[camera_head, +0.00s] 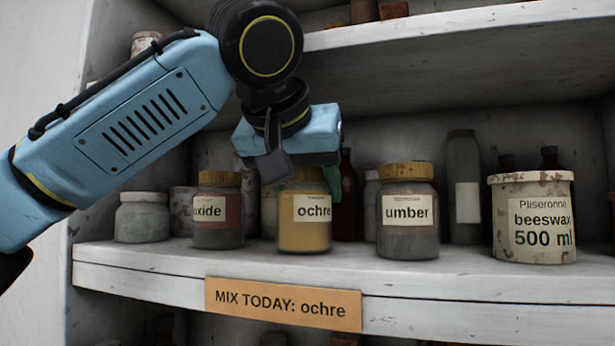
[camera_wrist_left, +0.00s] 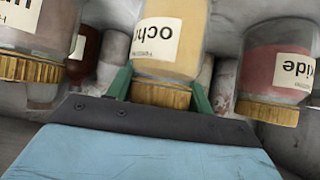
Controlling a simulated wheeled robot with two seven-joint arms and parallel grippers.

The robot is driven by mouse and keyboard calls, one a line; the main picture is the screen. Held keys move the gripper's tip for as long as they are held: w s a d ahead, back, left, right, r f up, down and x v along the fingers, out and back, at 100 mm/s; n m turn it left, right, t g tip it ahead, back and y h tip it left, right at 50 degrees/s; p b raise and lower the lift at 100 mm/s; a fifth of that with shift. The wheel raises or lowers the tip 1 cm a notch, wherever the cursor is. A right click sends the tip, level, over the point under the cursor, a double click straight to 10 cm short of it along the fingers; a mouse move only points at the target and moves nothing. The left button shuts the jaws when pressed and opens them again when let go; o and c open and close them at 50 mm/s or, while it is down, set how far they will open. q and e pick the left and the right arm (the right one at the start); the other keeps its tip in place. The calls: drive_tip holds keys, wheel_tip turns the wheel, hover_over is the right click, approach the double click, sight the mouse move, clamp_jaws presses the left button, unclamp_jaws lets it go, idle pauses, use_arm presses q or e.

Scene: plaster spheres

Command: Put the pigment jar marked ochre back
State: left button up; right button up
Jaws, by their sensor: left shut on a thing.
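The ochre jar (camera_head: 305,235) has yellow contents, a gold lid and a white label reading "ochre". It is upright at the shelf's front, between the oxide jar (camera_head: 218,232) and the umber jar (camera_head: 408,240). Its base appears to touch the shelf. My left gripper (camera_head: 304,173) reaches over it from above and is shut on its lid. In the left wrist view the ochre jar (camera_wrist_left: 168,45) shows upside down, its lid between the green fingers (camera_wrist_left: 160,92). The gripper partly hides the lid in the head view. My right gripper is not in view.
The shelf (camera_head: 150,262) bears a card (camera_head: 283,304) reading "MIX TODAY: ochre". A beeswax tin (camera_head: 533,235) stands at right, a grey jar (camera_head: 142,225) at left. Bottles and jars crowd behind. An upper shelf (camera_head: 450,30) hangs close above my gripper.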

use_arm(q)
drive_tip(key=shift+s, duration=0.1)
drive_tip(key=o, duration=1.4)
drive_tip(key=shift+f, duration=0.15)
drive_tip(key=shift+r, duration=0.2)
drive_tip(key=shift+s+a+r, duration=0.1)
drive_tip(key=shift+s+r, duration=0.05)
drive_tip(key=shift+s, duration=0.1)
drive_tip(key=s+a+r+b, duration=0.1)
drive_tip(key=s+b, duration=0.1)
drive_tip(key=s, duration=0.3)
drive_tip(key=s+a+b, duration=0.2)
drive_tip(key=s, duration=0.2)
drive_tip(key=s+a+r+b, duration=0.1)
drive_tip(key=s+b, duration=0.1)
drive_tip(key=s, duration=0.3)
drive_tip(key=shift+s+a+r, duration=0.3)
drive_tip(key=shift+a, duration=0.1)
